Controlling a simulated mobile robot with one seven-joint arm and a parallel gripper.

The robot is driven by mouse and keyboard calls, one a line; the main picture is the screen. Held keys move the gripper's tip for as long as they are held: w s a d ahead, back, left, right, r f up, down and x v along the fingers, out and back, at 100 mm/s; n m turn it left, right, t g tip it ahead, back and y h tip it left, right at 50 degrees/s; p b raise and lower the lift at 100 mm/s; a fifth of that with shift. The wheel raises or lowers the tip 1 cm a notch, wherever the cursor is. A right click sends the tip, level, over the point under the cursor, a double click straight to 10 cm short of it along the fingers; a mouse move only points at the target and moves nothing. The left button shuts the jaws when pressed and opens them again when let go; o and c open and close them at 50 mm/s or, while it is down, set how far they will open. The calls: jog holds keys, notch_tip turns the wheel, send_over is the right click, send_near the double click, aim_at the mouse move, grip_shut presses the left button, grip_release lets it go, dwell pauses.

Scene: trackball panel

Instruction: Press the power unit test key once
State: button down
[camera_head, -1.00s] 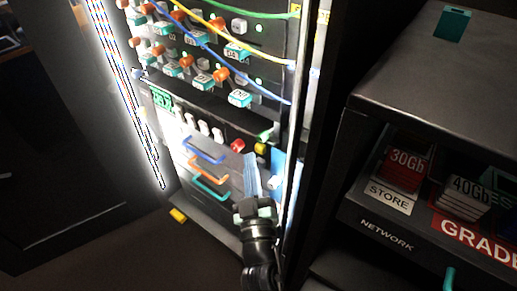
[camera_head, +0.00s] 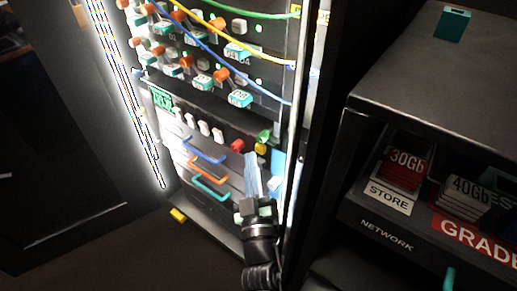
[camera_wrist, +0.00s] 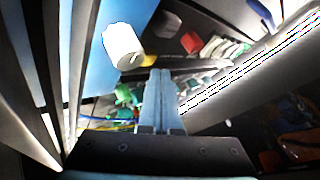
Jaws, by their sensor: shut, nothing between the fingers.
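The power unit panel is low in the rack, with a row of white switches (camera_head: 204,129), a red button (camera_head: 237,146), a green knob (camera_head: 263,136) and a white key (camera_head: 274,183) at its right side. I cannot read which one is labelled as the test key. My gripper (camera_head: 250,157) is shut and empty, its pale blue fingers pointing up in front of the panel, left of the white key. In the wrist view the white key (camera_wrist: 122,45) is large and near, up and left of my fingertips (camera_wrist: 160,72), apart from them in the picture. Contact is not visible.
Blue, orange and teal handles (camera_head: 210,188) stick out left of my gripper. Patch cables (camera_head: 270,62) hang across the modules above. A dark shelf unit with cartridges (camera_head: 405,168) stands on the right. A yellow block (camera_head: 178,215) lies at the lower left.

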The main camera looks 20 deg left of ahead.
jog(key=shift+w+d, duration=0.1)
jog(key=shift+w, duration=0.15)
jog(key=shift+w+d, duration=0.15)
jog(key=shift+w, duration=0.25)
dwell(0.6)
jog(key=shift+s, duration=0.15)
jog(key=shift+s+a, duration=0.3)
jog(key=shift+s, duration=0.35)
jog(key=shift+s+a+b, duration=0.15)
jog(key=shift+s+a, duration=0.15)
jog(key=shift+s, duration=0.5)
jog(key=shift+s+a+b, duration=0.2)
jog(key=shift+s+a, duration=0.05)
jog(key=shift+s, duration=0.5)
jog(key=shift+s+a+b, duration=0.15)
jog(key=shift+s+a, duration=0.15)
jog(key=shift+s, duration=0.5)
